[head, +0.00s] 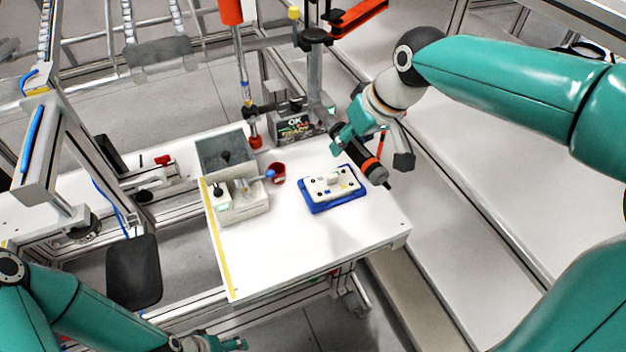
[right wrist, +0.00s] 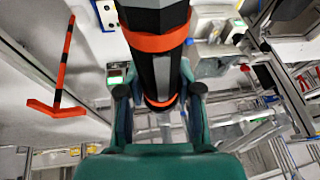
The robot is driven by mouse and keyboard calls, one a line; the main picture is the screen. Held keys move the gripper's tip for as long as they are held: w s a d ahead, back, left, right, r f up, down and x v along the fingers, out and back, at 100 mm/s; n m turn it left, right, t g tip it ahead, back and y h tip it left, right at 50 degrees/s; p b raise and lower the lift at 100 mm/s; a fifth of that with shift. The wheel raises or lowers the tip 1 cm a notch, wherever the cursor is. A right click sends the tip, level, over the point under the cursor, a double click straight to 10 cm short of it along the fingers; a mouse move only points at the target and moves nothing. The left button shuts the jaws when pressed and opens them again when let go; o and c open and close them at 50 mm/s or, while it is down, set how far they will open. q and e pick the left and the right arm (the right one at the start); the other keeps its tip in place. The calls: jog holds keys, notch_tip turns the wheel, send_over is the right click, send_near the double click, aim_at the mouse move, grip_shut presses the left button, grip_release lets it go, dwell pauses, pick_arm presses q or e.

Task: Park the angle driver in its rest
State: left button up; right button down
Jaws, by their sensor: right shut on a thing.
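The angle driver (head: 371,166) is a black tool with orange bands. My right gripper (head: 350,141) is shut on it and holds it over the right part of the white table. In the right wrist view the driver (right wrist: 160,60) runs between the two teal fingers of the gripper (right wrist: 158,105). I cannot tell for sure which fixture is its rest. An orange-and-black T-shaped piece (right wrist: 61,70) shows at the left of the right wrist view, apart from the driver. My left gripper (head: 222,343) is partly cut off at the bottom edge, and its jaws are unclear.
A white block on a blue tray (head: 318,208) lies just left of and below the driver. A red cup (head: 277,173), grey bins (head: 229,139) and a dark labelled box (head: 297,127) stand further back. A red tool (head: 240,66) hangs upright. The table's front (head: 300,255) is clear.

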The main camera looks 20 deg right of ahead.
jog(key=s+d+b, duration=0.1)
jog(key=s+d, duration=0.3)
jog(key=d, duration=0.1)
jog(key=shift+s+d+b, duration=0.15)
jog(key=shift+b, duration=0.15)
jog(key=s+d+b, duration=0.1)
jog(key=s+d, duration=0.3)
jog(key=d, duration=0.1)
jog(key=shift+s+d+b, duration=0.2)
jog(key=shift+d+b, duration=0.15)
jog(key=shift+b, duration=0.05)
dwell(0.5)
jog(key=shift+w, duration=0.1)
jog(key=w+d+p, duration=0.2)
jog(key=w+d, duration=0.2)
jog(key=shift+w+d, duration=0.15)
jog(key=shift+d, duration=0.15)
dwell(0.3)
